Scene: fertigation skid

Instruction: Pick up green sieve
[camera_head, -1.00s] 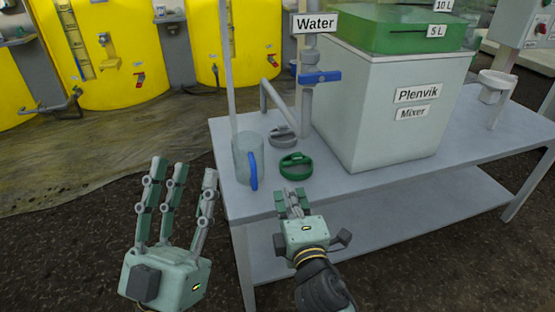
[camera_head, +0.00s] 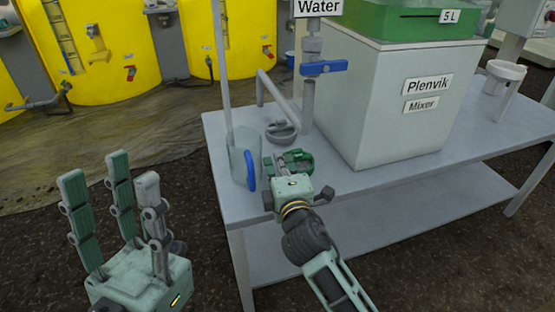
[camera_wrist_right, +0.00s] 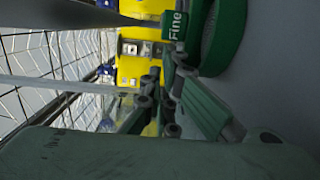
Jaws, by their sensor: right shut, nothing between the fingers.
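The green sieve (camera_head: 304,161) lies on the grey bench, right of the jug, partly hidden behind my right gripper (camera_head: 278,161). In the right wrist view the sieve (camera_wrist_right: 226,38) is a green ring at the top right, with a tab marked "Fine". My right gripper is shut and empty, with its fingers close beside the sieve; whether they touch it I cannot tell. My left gripper (camera_head: 108,168) is open and empty, fingers pointing up, left of the bench.
A clear jug (camera_head: 240,148) with a blue handle stands close left of my right gripper. A grey sieve (camera_head: 281,132) lies behind, near the water pipe with its blue valve lever (camera_head: 325,68). The Plenvik mixer (camera_head: 390,110) blocks the right. The bench (camera_head: 420,178) is clear in front of it.

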